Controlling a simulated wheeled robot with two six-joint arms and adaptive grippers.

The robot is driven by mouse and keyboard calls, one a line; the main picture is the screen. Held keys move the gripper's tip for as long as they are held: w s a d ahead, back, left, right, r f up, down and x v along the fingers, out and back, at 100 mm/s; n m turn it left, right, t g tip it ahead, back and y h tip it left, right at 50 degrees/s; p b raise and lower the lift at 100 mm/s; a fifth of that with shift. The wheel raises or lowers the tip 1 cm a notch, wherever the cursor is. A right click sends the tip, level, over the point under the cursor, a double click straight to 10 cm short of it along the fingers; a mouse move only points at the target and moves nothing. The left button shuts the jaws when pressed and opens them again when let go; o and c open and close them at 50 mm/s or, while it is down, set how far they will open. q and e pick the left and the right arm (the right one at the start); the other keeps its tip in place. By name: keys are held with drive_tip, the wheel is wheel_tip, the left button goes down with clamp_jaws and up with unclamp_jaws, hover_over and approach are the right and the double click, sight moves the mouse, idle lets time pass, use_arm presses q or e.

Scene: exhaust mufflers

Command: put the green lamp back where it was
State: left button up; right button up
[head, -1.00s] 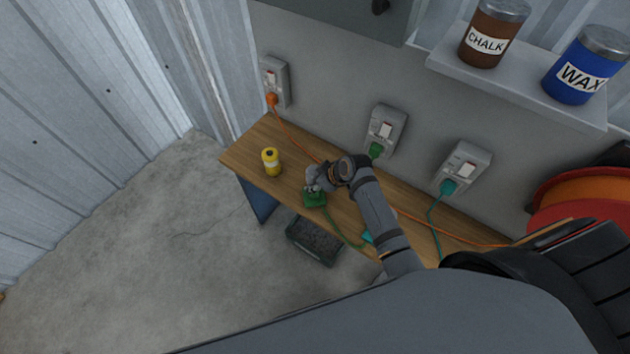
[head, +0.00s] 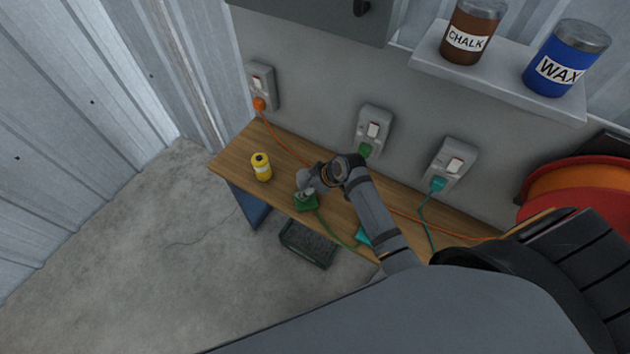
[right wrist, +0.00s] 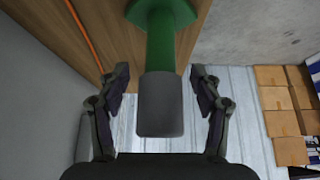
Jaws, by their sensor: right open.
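The green lamp (head: 306,203) stands at the front edge of the wooden bench (head: 290,164), with a green cord running from it to the right. In the right wrist view its green stem (right wrist: 160,45) rises from a wide green base to a grey end piece (right wrist: 160,105). My right gripper (head: 305,190) is at the lamp. In the right wrist view its two fingers (right wrist: 160,92) are apart, one on each side of the grey end, with a gap on both sides. My left gripper does not show.
A yellow can (head: 261,167) stands left of the lamp. An orange cord crosses the bench behind it. Sockets with orange, green (head: 366,150) and teal (head: 438,184) plugs line the wall. A teal item (head: 363,236) lies by my right arm. A dark tray (head: 308,245) sits below the bench front.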

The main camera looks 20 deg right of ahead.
drive_tip(key=v, duration=1)
drive_tip(key=shift+b, duration=0.3)
drive_tip(key=shift+s, duration=0.15)
